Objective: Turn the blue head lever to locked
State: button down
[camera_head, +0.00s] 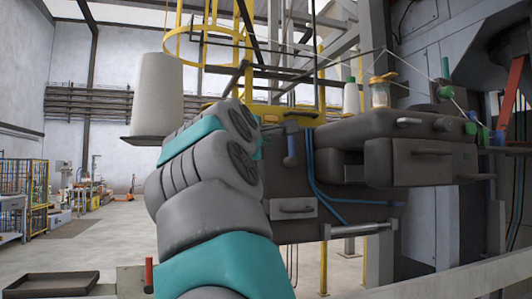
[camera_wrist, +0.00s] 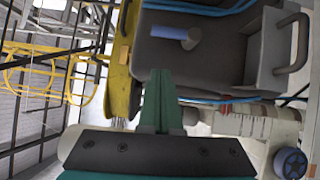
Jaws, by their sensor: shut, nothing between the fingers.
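In the wrist view the blue lever (camera_wrist: 170,33) lies sideways near the top, on a grey pivot against the dark housing. My gripper (camera_wrist: 161,76) shows in the wrist view with its teal fingers together and empty. The fingertips are below the lever in that picture, apart from it. In the head view my arm hides most of the gripper.
A drawer-like panel with a handle (camera_head: 295,208) sits below the lever, with blue hoses (camera_head: 316,180) beside it. A white thread cone (camera_head: 157,95) stands at left. A yellow part (camera_wrist: 122,45) borders the housing. A dark tray (camera_head: 50,284) lies at lower left.

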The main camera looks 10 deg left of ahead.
jog(key=s+b, duration=0.3)
jog(key=s, duration=0.5)
dwell(0.4)
